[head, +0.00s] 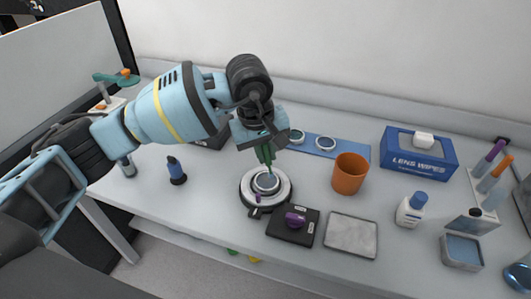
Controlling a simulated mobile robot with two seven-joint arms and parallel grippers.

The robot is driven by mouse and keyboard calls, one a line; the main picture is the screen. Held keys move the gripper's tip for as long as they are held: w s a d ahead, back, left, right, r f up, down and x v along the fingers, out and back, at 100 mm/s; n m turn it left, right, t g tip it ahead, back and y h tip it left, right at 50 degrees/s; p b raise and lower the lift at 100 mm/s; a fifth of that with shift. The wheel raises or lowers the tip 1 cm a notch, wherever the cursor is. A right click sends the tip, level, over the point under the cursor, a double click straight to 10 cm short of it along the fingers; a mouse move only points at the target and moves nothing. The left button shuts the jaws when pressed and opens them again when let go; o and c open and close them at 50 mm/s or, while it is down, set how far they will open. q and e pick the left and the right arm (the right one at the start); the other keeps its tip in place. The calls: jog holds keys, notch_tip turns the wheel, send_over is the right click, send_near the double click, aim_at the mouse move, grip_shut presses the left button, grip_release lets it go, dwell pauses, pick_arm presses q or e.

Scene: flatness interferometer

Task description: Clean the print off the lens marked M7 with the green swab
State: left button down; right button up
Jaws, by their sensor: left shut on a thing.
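My left gripper (264,150) reaches in from the left and is shut on the green swab (269,162), which points downward. Below it, a lens (266,181) sits in a round white-and-dark mount (284,194) on the bench. The swab's tip is at or just above the lens; I cannot tell whether it touches. Two more round lenses, one (297,137) partly behind the gripper and one (326,143) to its right, lie on a blue mat (357,152). No M7 mark or print is readable. My right gripper is not in view.
An orange cup (350,174), a LENS WIPES box (418,151), a bottle (410,211) and a grey pad (351,235) stand to the right. A black box with a purple knob (295,219) is close in front of the mount.

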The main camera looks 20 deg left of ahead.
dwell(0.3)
pick_arm(q)
jog(key=a, duration=0.2)
jog(key=shift+a, duration=0.4)
jog(key=shift+f, duration=0.5)
dwell(0.8)
jog(key=shift+d, duration=1.45)
dwell(0.4)
dwell(0.4)
jog(key=shift+r, duration=0.5)
jog(key=shift+a, duration=0.2)
jog(key=shift+a, duration=1.25)
